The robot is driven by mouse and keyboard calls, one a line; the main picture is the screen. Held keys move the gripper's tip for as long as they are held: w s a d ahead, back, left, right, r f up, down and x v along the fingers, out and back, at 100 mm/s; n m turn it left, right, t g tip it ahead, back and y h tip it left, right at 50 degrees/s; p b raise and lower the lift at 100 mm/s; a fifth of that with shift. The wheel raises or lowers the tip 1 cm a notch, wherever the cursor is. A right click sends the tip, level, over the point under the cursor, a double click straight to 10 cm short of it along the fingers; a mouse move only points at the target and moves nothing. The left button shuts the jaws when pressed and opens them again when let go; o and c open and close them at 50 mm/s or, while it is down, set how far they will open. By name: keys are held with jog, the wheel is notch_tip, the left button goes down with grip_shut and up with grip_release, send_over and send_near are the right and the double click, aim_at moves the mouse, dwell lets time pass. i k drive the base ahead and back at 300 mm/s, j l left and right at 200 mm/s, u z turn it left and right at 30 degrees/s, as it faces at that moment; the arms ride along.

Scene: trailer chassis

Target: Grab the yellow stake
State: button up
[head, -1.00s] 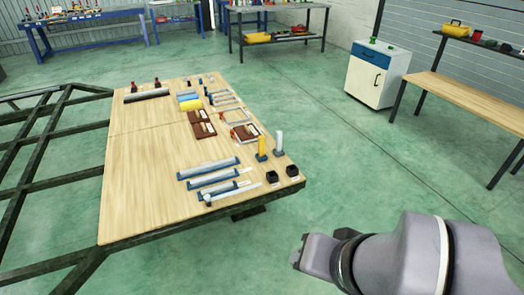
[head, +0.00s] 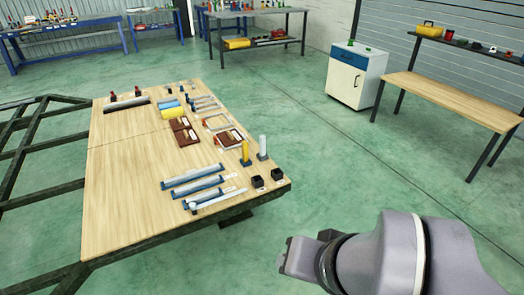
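The yellow stake (head: 245,152) stands upright in a small dark base near the right edge of the wooden tabletop. A white or grey stake (head: 263,146) stands upright just to its right. My gripper (head: 285,256) is at the lower right, in front of the table's near right corner and well apart from the stake.
The wooden tabletop (head: 130,190) lies on a dark chassis frame. Two black cups (head: 257,182) stand near its corner. Blue-and-grey rails (head: 195,178) and brown boxes (head: 184,132) lie nearby. A white cabinet (head: 354,76) and a wooden bench (head: 450,98) stand at the right. Green floor between is clear.

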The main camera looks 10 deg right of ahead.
aim_at(245, 143)
jog(key=i+u, duration=0.4)
jog(key=i, duration=2.4)
